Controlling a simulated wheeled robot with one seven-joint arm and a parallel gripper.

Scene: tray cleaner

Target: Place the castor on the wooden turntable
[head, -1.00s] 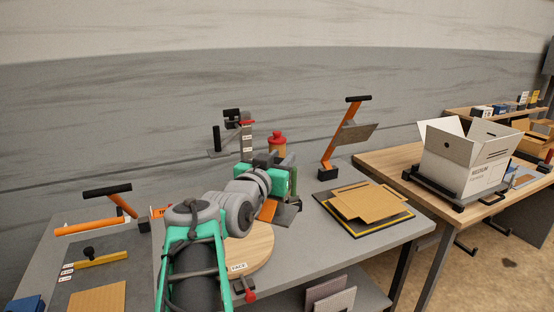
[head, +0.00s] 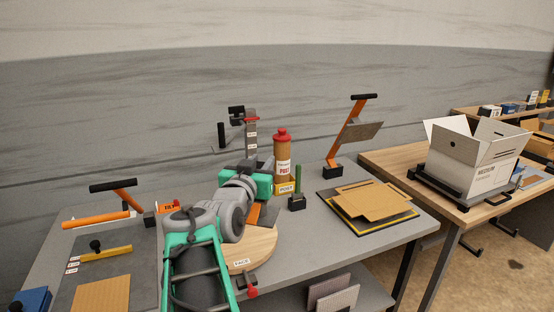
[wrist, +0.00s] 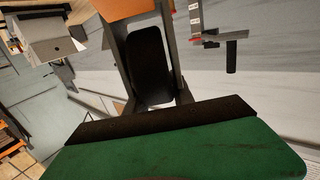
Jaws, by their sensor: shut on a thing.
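My gripper (head: 256,190) is shut on the castor, over the back part of the round wooden turntable (head: 262,243). The castor's orange part (head: 256,213) shows below the gripper, with dark parts beside it. In the wrist view the castor's black rounded part (wrist: 151,66) sits between the grey fingers, with orange at the top edge. I cannot tell whether the castor touches the turntable. My arm hides the turntable's left side.
A red-capped bottle (head: 282,155) and a small black holder with a green post (head: 297,200) stand behind and right of the turntable. A grey post with black handles (head: 250,140) stands behind. Cardboard sheets (head: 366,199) lie right. A red-knobbed clamp (head: 250,289) sits in front.

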